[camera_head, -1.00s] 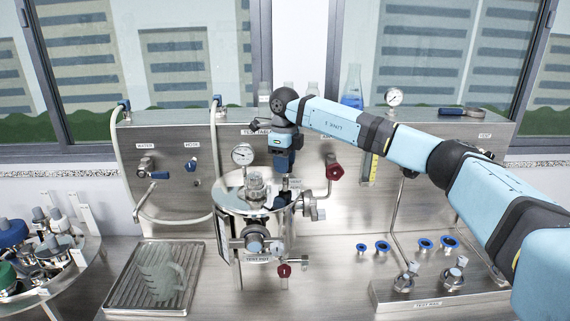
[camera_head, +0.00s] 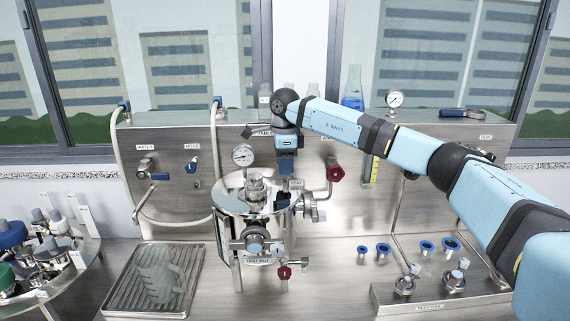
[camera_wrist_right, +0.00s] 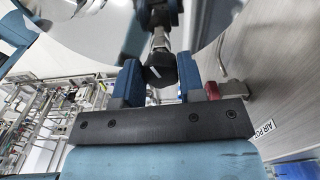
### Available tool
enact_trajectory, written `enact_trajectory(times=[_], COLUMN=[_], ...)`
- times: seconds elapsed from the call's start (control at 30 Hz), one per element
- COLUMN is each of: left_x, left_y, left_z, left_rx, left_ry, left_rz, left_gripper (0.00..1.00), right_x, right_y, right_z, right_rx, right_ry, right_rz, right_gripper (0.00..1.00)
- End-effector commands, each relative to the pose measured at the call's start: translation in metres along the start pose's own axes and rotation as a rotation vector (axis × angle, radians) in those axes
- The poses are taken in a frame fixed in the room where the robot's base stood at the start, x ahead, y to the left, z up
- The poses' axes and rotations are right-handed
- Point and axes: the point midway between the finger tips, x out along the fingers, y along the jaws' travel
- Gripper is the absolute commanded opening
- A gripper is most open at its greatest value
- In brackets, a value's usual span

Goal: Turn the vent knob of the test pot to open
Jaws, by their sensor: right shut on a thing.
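The test pot (camera_head: 229,205) is a steel vessel with a shiny round lid, standing at the middle of the bench. My right gripper (camera_head: 285,182) points down at the right rear of its lid. In the right wrist view my right gripper (camera_wrist_right: 160,76) has its two blue fingers on either side of a small black knob (camera_wrist_right: 160,70) with a pale mark, and is shut on it. This knob sits on a steel stem by the lid. In the head view the fingers hide it. My left gripper is not in view.
A gauge (camera_head: 242,155) and a red-handled valve (camera_head: 335,173) stand close around the gripper. A steel panel (camera_head: 225,135) rises behind. A glass jug (camera_head: 160,278) stands on a drip tray (camera_head: 120,300) at left.

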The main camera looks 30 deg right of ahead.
Motion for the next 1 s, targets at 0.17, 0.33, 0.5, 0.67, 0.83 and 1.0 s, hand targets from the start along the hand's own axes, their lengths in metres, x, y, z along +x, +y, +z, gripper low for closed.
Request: enact_trajectory(times=[0.17,0.33,0.5,0.67,0.83,1.0], left_x=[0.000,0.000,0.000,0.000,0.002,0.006], left_y=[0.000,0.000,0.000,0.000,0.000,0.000], left_z=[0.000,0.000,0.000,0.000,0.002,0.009], left_rx=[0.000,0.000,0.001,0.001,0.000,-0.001], left_ry=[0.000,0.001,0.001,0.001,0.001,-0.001], left_rz=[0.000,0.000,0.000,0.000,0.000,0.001], left_gripper=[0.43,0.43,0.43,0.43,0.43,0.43], right_x=[-0.001,-0.001,0.000,0.000,-0.009,-0.038], right_y=[0.000,0.000,0.000,0.000,0.000,-0.001], right_z=[0.000,0.000,0.000,0.000,0.001,0.001], right_rx=[-0.001,0.000,0.000,0.000,0.000,0.001], right_ry=[-0.002,-0.002,-0.001,-0.001,-0.002,-0.003], right_rz=[-0.001,-0.001,0.000,0.000,-0.002,-0.004], right_gripper=[0.13,0.41,0.62,0.62,0.62,0.62])
